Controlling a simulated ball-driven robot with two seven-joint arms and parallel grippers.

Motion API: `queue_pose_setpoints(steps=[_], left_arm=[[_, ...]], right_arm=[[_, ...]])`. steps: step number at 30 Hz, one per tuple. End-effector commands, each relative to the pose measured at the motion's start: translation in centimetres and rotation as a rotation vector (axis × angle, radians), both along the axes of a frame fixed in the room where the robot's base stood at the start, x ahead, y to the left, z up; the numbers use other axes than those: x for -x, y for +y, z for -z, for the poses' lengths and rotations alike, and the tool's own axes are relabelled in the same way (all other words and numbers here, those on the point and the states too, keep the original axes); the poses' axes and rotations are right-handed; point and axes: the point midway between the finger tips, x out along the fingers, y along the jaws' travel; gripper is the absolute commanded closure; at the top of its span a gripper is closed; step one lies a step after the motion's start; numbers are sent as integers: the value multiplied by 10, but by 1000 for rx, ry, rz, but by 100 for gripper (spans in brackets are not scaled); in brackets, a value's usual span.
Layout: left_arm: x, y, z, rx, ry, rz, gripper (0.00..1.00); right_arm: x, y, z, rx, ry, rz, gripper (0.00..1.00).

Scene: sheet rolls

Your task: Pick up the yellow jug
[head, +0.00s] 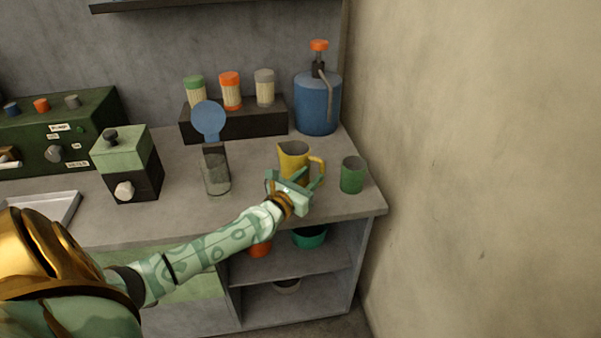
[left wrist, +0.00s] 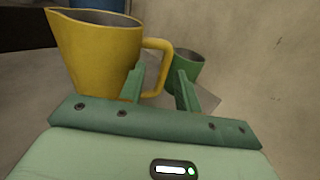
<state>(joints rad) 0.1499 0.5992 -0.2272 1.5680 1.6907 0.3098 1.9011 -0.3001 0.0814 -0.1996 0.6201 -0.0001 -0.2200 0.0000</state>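The yellow jug (head: 293,158) stands upright on the grey counter near its right end, with its handle towards the right. In the left wrist view the jug (left wrist: 95,50) fills the upper left, its spout to the left. My left gripper (head: 295,181) is at the jug's near side. In the left wrist view the fingers of this gripper (left wrist: 160,82) are open and apart, and the jug's handle shows between them. I cannot tell whether a finger touches the jug. My right gripper is not in view.
A green cup (head: 352,175) stands just right of the jug. A clear glass container (head: 216,178) is to the left. A blue pump bottle (head: 317,103) and a dark rack (head: 240,121) with three jars stand behind. The counter ends near the right wall.

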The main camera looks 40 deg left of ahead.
Motion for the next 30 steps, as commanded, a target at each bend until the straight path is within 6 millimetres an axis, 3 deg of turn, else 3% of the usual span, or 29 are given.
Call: queue_pose_setpoints(steps=[10,18,22,30], left_arm=[[-48,-5,5,-1,0,0,67],[-53,-5,3,-1,0,1,67],[-53,-5,3,-1,0,1,100],[-53,-5,2,-2,-2,1,100]], right_arm=[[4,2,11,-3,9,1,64],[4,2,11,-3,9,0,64],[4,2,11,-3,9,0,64],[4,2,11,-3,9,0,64]])
